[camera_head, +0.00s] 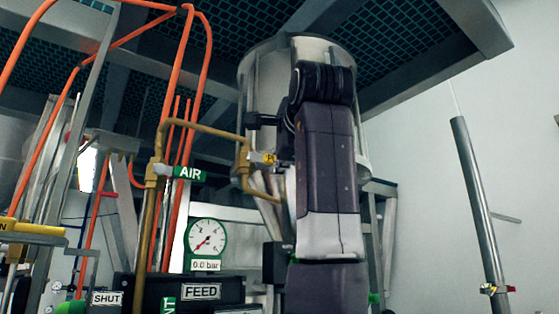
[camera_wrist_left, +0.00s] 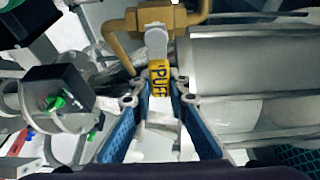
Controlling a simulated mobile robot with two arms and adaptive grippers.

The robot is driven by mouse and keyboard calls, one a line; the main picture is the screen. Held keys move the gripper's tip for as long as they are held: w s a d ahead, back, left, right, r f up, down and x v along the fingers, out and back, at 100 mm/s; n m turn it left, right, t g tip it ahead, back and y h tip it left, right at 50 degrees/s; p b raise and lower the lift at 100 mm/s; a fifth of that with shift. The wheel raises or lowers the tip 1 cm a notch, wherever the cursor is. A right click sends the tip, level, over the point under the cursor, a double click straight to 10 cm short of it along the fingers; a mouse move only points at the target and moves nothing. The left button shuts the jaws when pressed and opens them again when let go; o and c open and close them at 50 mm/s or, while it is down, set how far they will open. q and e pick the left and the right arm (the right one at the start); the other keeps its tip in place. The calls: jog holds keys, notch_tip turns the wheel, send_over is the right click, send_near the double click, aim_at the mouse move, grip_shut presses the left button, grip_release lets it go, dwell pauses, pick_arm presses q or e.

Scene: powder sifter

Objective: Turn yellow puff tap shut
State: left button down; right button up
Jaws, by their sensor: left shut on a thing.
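The yellow puff tap's handle tag (camera_head: 262,157) sticks out to the right of a brass pipe in the head view, partly hidden by my left arm. In the left wrist view the yellow PUFF tag (camera_wrist_left: 159,80) is at the end of a grey lever (camera_wrist_left: 157,44). The lever comes from a brass valve body (camera_wrist_left: 172,17). My left gripper (camera_wrist_left: 158,92) has a finger on each side of the tag and is shut on it. In the head view the fingers are mostly hidden behind my arm. My right gripper is not in view.
A pale cylindrical vessel (camera_head: 272,68) hangs close behind my left arm. A green AIR tag (camera_head: 189,172) and a gauge (camera_head: 206,238) reading 0.0 bar are to the left. Orange hoses (camera_head: 200,75) run there too. A grey post (camera_head: 480,205) stands at the right, with free room between.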

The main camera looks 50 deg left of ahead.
pick_arm(q)
jog(key=c, duration=2)
grip_release()
jog(key=shift+a, duration=0.15)
jog(key=shift+c, duration=0.2)
jog(key=shift+o, duration=1)
jog(key=shift+a+f, duration=0.1)
jog(key=shift+a, duration=0.1)
jog(key=shift+d, duration=0.1)
jog(key=shift+s+d, duration=0.15)
jog(key=shift+d, duration=0.1)
jog(key=v, duration=1.1)
jog(key=shift+s+d, duration=0.1)
jog(key=shift+s, duration=0.05)
